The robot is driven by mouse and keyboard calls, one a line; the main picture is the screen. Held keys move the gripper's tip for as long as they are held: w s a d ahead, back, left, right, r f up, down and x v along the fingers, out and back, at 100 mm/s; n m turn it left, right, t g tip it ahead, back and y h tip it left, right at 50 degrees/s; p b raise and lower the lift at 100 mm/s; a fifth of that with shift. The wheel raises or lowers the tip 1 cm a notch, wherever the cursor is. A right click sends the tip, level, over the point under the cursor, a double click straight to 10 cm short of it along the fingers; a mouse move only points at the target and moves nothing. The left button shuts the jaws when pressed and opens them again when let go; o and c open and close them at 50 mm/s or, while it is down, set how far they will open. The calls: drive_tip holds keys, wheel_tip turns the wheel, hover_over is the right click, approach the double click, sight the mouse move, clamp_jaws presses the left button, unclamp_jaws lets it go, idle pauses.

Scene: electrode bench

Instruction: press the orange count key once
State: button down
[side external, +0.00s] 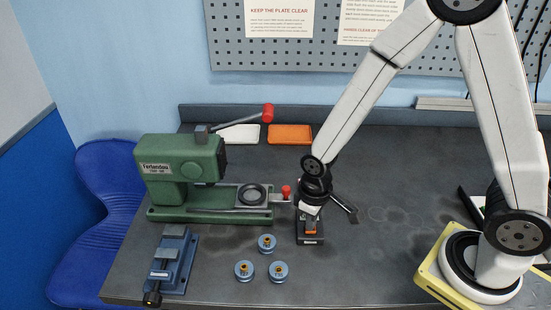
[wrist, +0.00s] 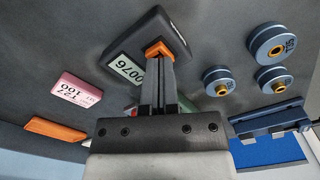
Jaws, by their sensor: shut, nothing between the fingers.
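The counter is a dark box (wrist: 178,28) in the wrist view, with a pale display (wrist: 129,68) that seems to read 0076. The orange count key (wrist: 158,47) sits on its top face. My gripper (wrist: 159,60) is shut and empty, its fingertips at the key and covering part of it. I cannot tell whether they touch or press it.
A green press (side external: 185,170) with red-knobbed levers stands left of the counter. Several blue spools (side external: 267,243) and a blue vise (side external: 172,262) lie front left. An orange tray (side external: 290,132) and a white tray (side external: 243,134) lie behind. A pink labelled block (wrist: 77,88) shows in the wrist view.

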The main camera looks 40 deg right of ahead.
drive_tip(key=shift+r, duration=2.7)
drive_tip(key=s+d+r+m+t, duration=0.2)
drive_tip(key=s+d+r+m, duration=0.1)
drive_tip(key=d, duration=0.4)
drive_tip(key=shift+r+t, duration=0.25)
drive_tip(key=shift+t, duration=0.05)
